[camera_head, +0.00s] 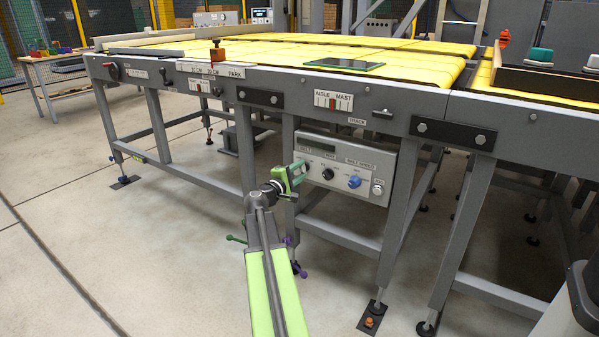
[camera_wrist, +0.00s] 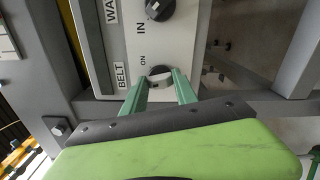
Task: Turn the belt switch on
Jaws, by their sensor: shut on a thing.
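The belt switch (camera_wrist: 159,74) is a small round knob on the light grey control panel (camera_wrist: 133,55). In the wrist view the labels BELT and ON stand beside it. My gripper (camera_wrist: 158,84) has its two green fingers on either side of the knob, shut on it. In the head view my gripper (camera_head: 300,171) reaches the left end of the control panel (camera_head: 342,160) and hides the switch. The exact angle of the knob is hard to read.
A black knob (camera_head: 327,174), a blue knob (camera_head: 354,182) and a pale button (camera_head: 378,188) sit right of my gripper on the panel. The yellow conveyor (camera_head: 290,55) is above. Grey frame legs (camera_head: 398,215) stand close by.

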